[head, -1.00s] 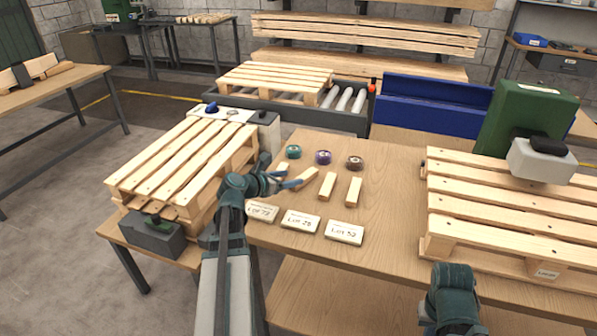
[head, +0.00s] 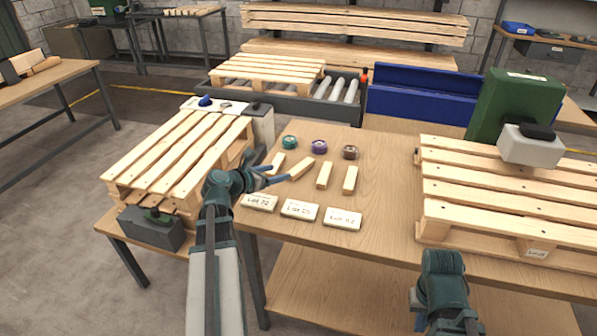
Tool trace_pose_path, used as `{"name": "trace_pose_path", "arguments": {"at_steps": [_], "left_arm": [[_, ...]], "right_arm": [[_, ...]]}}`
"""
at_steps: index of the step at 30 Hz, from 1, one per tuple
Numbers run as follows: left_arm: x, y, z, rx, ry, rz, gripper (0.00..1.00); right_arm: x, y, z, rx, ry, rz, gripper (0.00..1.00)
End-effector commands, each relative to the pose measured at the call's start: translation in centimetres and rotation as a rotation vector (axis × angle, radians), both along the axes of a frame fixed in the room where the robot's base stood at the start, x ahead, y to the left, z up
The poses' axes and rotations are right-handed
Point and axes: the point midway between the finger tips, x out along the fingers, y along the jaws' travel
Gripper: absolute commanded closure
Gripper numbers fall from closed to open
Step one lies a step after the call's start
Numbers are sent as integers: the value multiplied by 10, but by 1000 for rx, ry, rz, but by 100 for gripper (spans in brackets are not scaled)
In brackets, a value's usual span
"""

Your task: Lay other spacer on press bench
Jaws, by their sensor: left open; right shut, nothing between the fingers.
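Several short pale wooden blocks, which look like the spacers, lie on the middle wooden bench (head: 385,200). A tilted block (head: 301,169) lies between a left block (head: 277,162) and two more, a middle block (head: 325,176) and a right block (head: 350,179). My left gripper (head: 280,176) is open, its blue fingers at the near-left end of the tilted block. I cannot tell whether they touch it. My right gripper (head: 415,306) is low at the bottom right, shut and empty, partly hidden by its own arm. I cannot tell which bench is the press bench.
Teal (head: 289,142), purple (head: 319,146) and brown (head: 350,152) rolls stand behind the blocks. Lot cards (head: 299,210) lie in front. Pallets stand left (head: 180,150) and right (head: 510,200); a green machine (head: 515,105) is behind the right one. A blue bin (head: 420,95) is at the back.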

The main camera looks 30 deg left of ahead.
Motion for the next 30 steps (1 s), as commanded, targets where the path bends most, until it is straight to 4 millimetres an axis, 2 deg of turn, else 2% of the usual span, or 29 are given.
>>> {"name": "trace_pose_path", "arguments": {"at_steps": [3, 9, 22, 30], "left_arm": [[25, -2, -14, 1, 1, -3, 28], [53, -7, -25, 0, 0, -2, 28], [66, -11, -29, 1, 0, 0, 28], [100, -20, -43, 0, 0, -2, 28]], "right_arm": [[0, 0, -14, 0, 0, 0, 100], [0, 0, -25, 0, 0, 0, 100], [0, 0, -29, 0, 0, 0, 100], [0, 0, -43, 0, 0, 0, 100]]}}
